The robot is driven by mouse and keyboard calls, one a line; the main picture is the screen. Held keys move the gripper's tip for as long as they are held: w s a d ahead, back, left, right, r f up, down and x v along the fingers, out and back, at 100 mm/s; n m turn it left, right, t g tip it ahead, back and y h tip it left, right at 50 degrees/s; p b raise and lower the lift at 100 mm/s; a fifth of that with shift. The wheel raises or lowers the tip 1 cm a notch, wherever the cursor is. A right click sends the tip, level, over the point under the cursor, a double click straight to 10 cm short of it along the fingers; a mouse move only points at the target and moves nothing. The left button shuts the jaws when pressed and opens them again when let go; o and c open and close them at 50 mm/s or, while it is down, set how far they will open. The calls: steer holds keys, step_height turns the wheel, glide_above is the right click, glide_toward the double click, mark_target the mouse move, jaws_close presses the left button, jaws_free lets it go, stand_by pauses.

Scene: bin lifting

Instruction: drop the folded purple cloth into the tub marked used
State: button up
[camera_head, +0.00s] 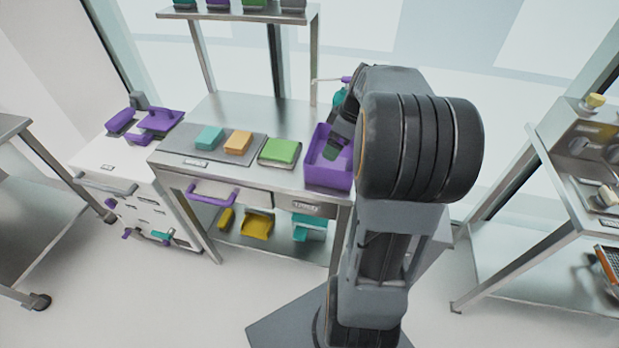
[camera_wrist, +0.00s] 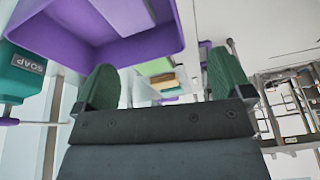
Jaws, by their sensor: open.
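A purple tub (camera_head: 328,176) stands at the right end of the steel table. In the wrist view its purple wall (camera_wrist: 75,48) fills the upper left. I can read no "used" mark on it. My gripper (camera_head: 334,148) is at the tub, partly hidden by my arm. In the wrist view my gripper (camera_wrist: 164,84) has its two green finger pads wide apart, with nothing held between them. I cannot make out a folded purple cloth in either view; the tub's inside is partly hidden.
Teal (camera_head: 209,138) and orange (camera_head: 238,142) folded cloths lie on a grey mat. A green cloth (camera_head: 280,151) lies in a tray beside the tub. A teal soap bottle (camera_wrist: 22,75) stands close to the tub. A white cart (camera_head: 120,158) holds purple items at left.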

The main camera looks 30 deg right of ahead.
steer(key=s+a+m+h, duration=0.1)
steer(key=s+a+m, duration=0.2)
steer(key=a, duration=0.6)
steer(key=s+a+m+t+h, duration=0.1)
steer(key=s+a+m, duration=0.3)
steer(key=s+a, duration=0.4)
steer(key=shift+a+r+h, duration=0.15)
steer(key=shift+a+h, duration=0.15)
steer(key=shift+a, duration=0.8)
